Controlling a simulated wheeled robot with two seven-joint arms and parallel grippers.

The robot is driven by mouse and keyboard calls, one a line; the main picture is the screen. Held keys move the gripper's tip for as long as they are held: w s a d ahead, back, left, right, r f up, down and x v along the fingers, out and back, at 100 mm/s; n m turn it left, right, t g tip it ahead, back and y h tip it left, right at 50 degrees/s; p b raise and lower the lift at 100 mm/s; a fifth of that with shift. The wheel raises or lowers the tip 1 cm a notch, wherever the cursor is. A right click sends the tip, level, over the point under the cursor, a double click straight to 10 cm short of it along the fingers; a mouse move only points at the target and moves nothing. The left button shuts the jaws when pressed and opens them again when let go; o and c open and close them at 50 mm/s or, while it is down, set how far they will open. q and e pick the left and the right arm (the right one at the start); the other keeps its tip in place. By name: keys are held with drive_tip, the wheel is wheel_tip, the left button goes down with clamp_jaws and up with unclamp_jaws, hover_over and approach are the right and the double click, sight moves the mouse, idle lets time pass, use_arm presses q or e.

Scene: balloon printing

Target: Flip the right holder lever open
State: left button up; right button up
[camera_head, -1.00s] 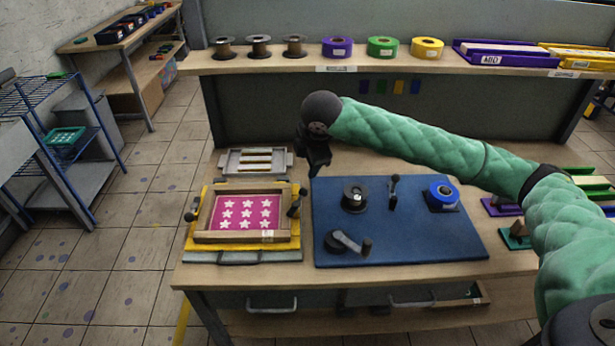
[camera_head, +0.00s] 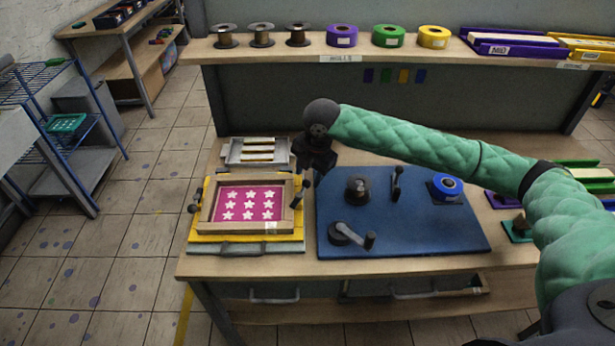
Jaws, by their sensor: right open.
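A yellow printing holder (camera_head: 200,228) sits on the left of the workbench. It carries a wooden frame (camera_head: 250,227) around a pink sheet with white stars (camera_head: 230,192). The right holder lever (camera_head: 300,191) is a dark lever with a round knob, standing at the frame's right side. The left lever (camera_head: 193,207) is on the opposite side. My right gripper (camera_head: 313,171) is open and empty, pointing down just above and behind the right lever. In this view the fingers end close to the lever's knob; I cannot tell whether they touch. My left gripper is not in view.
A blue board (camera_head: 405,238) to the right carries a dark spool (camera_head: 358,187), a crank (camera_head: 350,236), an upright lever (camera_head: 397,184) and a blue tape roll (camera_head: 446,186). A grey tray (camera_head: 257,152) lies behind the holder. A shelf (camera_head: 390,58) with rolls spans the back.

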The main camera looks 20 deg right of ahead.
sight(307, 181)
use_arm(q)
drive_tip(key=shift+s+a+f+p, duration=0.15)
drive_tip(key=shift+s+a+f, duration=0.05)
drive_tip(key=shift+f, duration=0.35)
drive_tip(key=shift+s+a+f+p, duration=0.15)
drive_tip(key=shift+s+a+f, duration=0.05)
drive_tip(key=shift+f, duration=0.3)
use_arm(e)
drive_tip(key=shift+w+a+f, duration=0.1)
drive_tip(key=shift+w+f, duration=0.05)
drive_tip(key=shift+f, duration=0.65)
drive_tip(key=shift+w+f, duration=0.1)
drive_tip(key=shift+f, duration=0.65)
drive_tip(key=c, duration=1)
